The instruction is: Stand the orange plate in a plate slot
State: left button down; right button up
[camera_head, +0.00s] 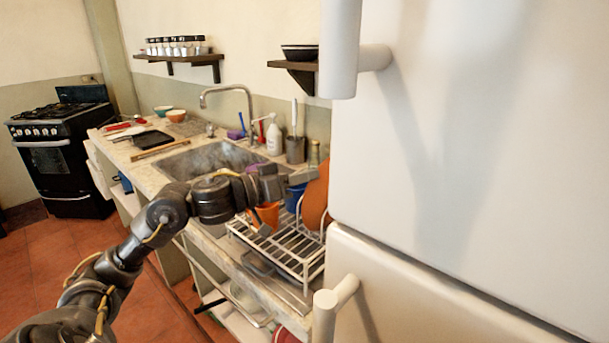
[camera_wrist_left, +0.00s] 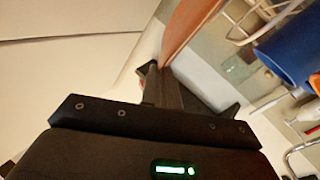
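The orange plate (camera_head: 316,200) is upright at the right end of the wire dish rack (camera_head: 290,246), close beside the fridge. Part of the plate also shows at the top of the left wrist view (camera_wrist_left: 190,28). My left gripper (camera_head: 300,178) reaches over the rack from the left. Its fingertips (camera_wrist_left: 163,75) appear closed on the plate's edge. The plate's lower edge is partly behind the rack's wires, and I cannot tell whether it sits in a slot. My right gripper is in neither view.
A blue cup (camera_head: 294,197) and an orange cup (camera_head: 267,214) stand at the rack by my left gripper. The white fridge (camera_head: 470,130) fills the right side closely. The sink (camera_head: 207,158) lies left of the rack. A bottle (camera_head: 274,138) stands behind.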

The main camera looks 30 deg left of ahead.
pick_arm(q)
jog(key=c, duration=1.6)
grip_release()
jog(key=shift+o, duration=0.2)
